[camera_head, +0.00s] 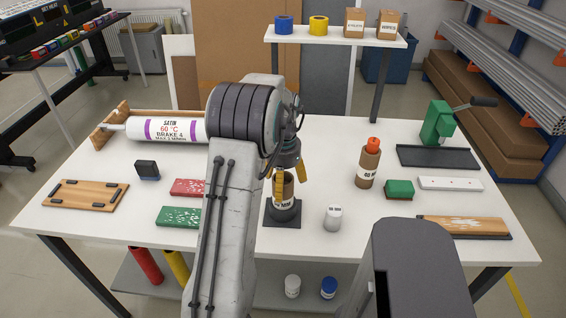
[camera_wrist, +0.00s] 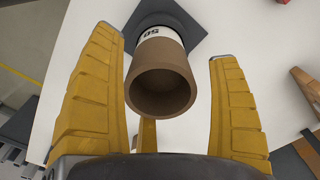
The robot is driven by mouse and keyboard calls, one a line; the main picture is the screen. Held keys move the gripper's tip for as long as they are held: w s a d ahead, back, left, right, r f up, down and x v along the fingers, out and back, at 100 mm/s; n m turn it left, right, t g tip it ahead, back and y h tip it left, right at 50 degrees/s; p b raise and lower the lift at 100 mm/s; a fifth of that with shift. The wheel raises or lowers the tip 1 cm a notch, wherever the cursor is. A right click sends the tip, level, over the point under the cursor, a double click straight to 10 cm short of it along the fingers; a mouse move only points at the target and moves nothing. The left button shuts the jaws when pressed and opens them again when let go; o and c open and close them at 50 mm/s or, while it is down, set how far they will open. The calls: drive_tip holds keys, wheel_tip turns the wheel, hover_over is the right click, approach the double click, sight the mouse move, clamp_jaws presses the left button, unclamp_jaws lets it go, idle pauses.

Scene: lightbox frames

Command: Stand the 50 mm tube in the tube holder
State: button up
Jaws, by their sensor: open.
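The 50 mm tube (camera_head: 287,190) is brown cardboard with a white label. It stands upright on the dark square tube holder (camera_head: 296,219). The wrist view shows the tube (camera_wrist: 160,85) with its open mouth towards me, its label reading 50, and the holder's dark plate (camera_wrist: 190,30) behind its far end. How deep the tube sits in the holder is hidden. My gripper (camera_head: 290,181) is at the tube's top end. In the wrist view its yellow fingers (camera_wrist: 165,50) are spread, one on each side of the tube, with visible gaps.
A brown tube with an orange top (camera_head: 368,167) and a small white cylinder (camera_head: 333,218) stand to the right. Red (camera_head: 187,188) and green (camera_head: 179,216) blocks lie to the left. A green press (camera_head: 437,125) stands at the back right. A shelf (camera_head: 335,37) rises behind the table.

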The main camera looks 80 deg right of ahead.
wheel_tip(320, 180, up, 10)
drive_tip(key=shift+r, duration=0.2)
idle(0.4)
drive_tip(key=w+a+r+n, duration=0.2)
drive_tip(key=w+a+n, duration=0.2)
drive_tip(key=w+a, duration=0.3)
drive_tip(key=w+a+r+n+t+h, duration=0.1)
drive_tip(key=w+a+r+n, duration=0.15)
drive_tip(key=w+a, duration=0.5)
drive_tip(key=w+a+r+n, duration=0.1)
drive_tip(key=w+a+n, duration=0.4)
drive_tip(key=w, duration=0.4)
drive_tip(key=w+a+n+t, duration=0.1)
drive_tip(key=a+n, duration=0.1)
drive_tip(key=a, duration=0.4)
drive_tip(key=w+a+n, duration=0.2)
drive_tip(key=a+n, duration=0.1)
drive_tip(key=a, duration=0.4)
drive_tip(key=s+a+f+n+t, duration=0.1)
drive_tip(key=s+a+f+n, duration=0.1)
drive_tip(key=a, duration=0.4)
drive_tip(key=s+a+f+n+t+y, duration=0.1)
drive_tip(key=s+a+n, duration=0.3)
drive_tip(key=a+n, duration=0.2)
drive_tip(key=shift+a+f, duration=0.35)
drive_tip(key=shift+a, duration=0.2)
